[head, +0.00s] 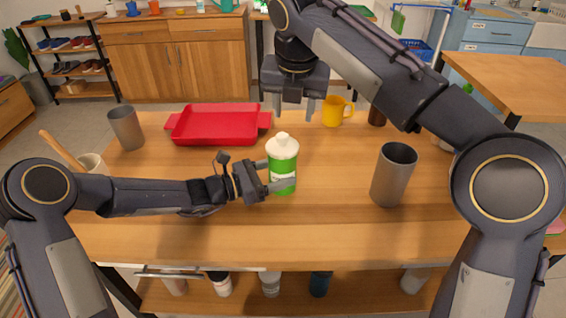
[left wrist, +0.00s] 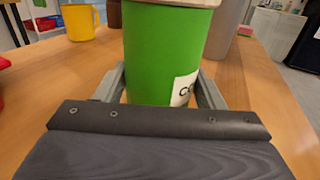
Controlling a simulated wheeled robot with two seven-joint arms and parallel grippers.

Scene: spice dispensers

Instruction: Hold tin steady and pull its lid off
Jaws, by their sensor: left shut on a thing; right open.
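The green tin (head: 284,176) stands upright on the wooden table, with a white knobbed lid (head: 282,146) seated on top. My left gripper (head: 280,176) is shut around the tin's body from the left side. In the left wrist view the green tin (left wrist: 165,55) fills the space between the two fingers, with part of a white label showing and only the lid's lower rim in sight. My right gripper (head: 292,107) is open and empty, pointing down above the table behind the tin and clear of the lid.
A red tray (head: 215,125) lies behind at left. A yellow mug (head: 335,112) stands behind at right. A grey cup (head: 394,176) stands right of the tin, another grey cup (head: 126,128) at far left. The table (head: 330,235) is clear in front.

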